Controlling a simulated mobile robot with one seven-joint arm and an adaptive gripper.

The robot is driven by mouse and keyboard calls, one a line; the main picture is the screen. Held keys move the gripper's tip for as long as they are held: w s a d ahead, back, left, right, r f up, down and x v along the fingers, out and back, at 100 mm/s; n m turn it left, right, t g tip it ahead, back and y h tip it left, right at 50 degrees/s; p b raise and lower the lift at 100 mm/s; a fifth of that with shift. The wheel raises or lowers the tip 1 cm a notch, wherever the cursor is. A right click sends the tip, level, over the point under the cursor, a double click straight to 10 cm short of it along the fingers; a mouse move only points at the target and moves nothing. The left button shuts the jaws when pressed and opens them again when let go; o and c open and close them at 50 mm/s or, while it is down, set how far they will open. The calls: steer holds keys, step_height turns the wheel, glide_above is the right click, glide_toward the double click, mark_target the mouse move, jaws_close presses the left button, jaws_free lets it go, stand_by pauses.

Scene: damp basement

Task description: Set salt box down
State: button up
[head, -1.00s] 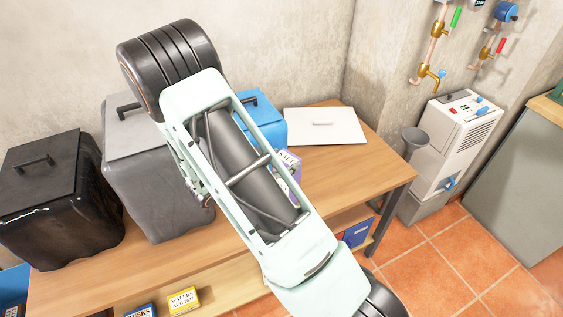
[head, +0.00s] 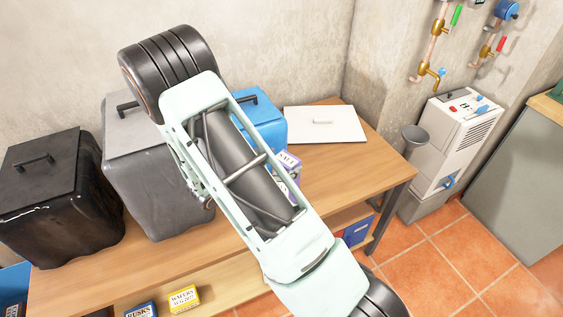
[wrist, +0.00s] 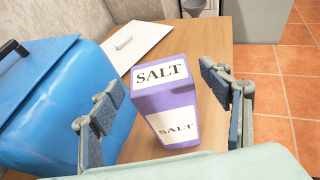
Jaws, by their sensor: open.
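The purple and white salt box (wrist: 168,103) stands upright on the wooden table (wrist: 217,75) in the wrist view. My gripper (wrist: 165,105) is open, with one finger on each side of the box and a visible gap on both sides. In the head view the salt box (head: 289,163) shows only in part behind my arm, and my gripper's fingers are hidden there.
A blue bin (head: 264,120) stands close left of the salt box. A white lid (head: 323,126) lies flat on the table behind it. Grey (head: 150,180) and black (head: 62,200) bins stand further left. Wafers (head: 184,299) and rusks (head: 141,309) boxes sit on the lower shelf.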

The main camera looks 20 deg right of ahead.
steer(key=shift+r, duration=0.15)
steer(key=shift+a+r, duration=0.1)
steer(key=shift+a, duration=0.1)
steer(key=b+v, duration=0.1)
steer(key=v, duration=1)
steer(key=shift+s+a, duration=0.25)
steer(key=shift+d+r, duration=0.1)
